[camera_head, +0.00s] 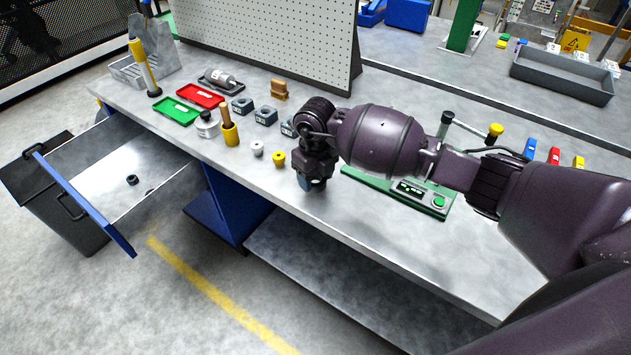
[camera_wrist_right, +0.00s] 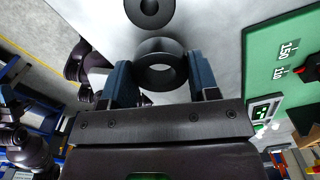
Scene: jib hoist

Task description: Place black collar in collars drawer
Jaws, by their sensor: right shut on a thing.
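My right gripper (camera_head: 313,184) is over the front part of the grey bench, left of a green board. In the right wrist view its blue fingers (camera_wrist_right: 161,80) are shut on a black collar (camera_wrist_right: 161,52), a thick ring with its hole showing. In the head view I cannot make this collar out. A second black ring (camera_wrist_right: 149,10) shows just beyond it in the wrist view. The collars drawer (camera_head: 86,207) seems to be the open drawer with a blue front at the left; small dark rings (camera_head: 132,180) lie inside it. My left gripper is not in view.
On the bench (camera_head: 385,249) are a white piece (camera_head: 257,149), a yellow piece (camera_head: 279,158), a yellow-handled tool (camera_head: 230,134), grey blocks (camera_head: 265,115), and red (camera_head: 201,95) and green (camera_head: 177,111) trays. The green board (camera_head: 425,199) lies right of the gripper. A pegboard (camera_head: 270,45) stands behind.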

